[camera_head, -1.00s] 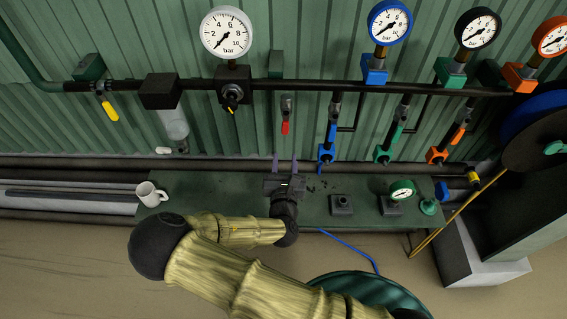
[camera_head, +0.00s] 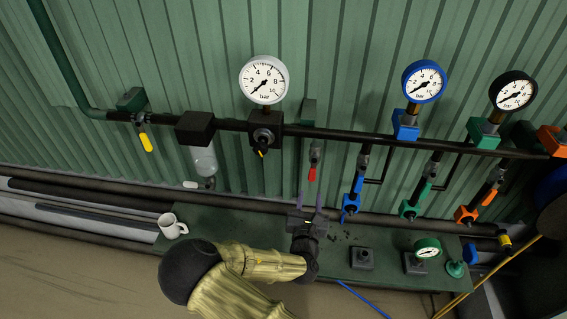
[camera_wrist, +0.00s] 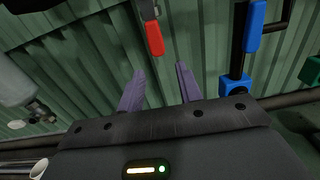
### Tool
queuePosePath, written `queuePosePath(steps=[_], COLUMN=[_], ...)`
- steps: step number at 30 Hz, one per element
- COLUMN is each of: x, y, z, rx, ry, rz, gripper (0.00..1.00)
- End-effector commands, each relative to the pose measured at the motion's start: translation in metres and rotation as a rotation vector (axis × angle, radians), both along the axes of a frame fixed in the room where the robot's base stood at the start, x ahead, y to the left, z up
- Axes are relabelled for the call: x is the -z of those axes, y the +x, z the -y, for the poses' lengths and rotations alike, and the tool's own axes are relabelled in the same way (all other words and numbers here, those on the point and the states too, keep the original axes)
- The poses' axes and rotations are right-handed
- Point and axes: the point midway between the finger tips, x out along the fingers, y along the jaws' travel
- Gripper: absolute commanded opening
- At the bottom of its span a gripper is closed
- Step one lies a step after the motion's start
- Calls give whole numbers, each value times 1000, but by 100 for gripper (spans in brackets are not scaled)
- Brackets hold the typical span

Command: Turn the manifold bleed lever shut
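The red-handled lever (camera_head: 312,174), likely the manifold bleed lever, hangs straight down from a small grey valve under the dark horizontal pipe. It also shows in the wrist view (camera_wrist: 154,38), its handle pointing down toward my fingers. My gripper (camera_head: 310,196) is just below the lever, with its two purple fingers pointing up at it. In the wrist view the fingers (camera_wrist: 160,78) are spread apart with nothing between them. The red handle's lower end appears a little beyond the fingertips, nearer the left one. I see no contact.
A blue valve (camera_head: 353,200) hangs close on the right, with green (camera_head: 411,208) and orange (camera_head: 467,213) ones beyond. A clear bowl (camera_head: 204,161) and a yellow lever (camera_head: 146,142) are on the left. A white mug (camera_head: 172,226) stands on the green bench (camera_head: 240,226) below.

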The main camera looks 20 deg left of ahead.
Motion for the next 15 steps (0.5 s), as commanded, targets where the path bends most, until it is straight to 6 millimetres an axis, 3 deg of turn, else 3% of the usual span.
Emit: queuePosePath(steps=[15], x=[0], y=[31], z=[-10], rx=[-5], ry=[1], rz=[1], gripper=[35])
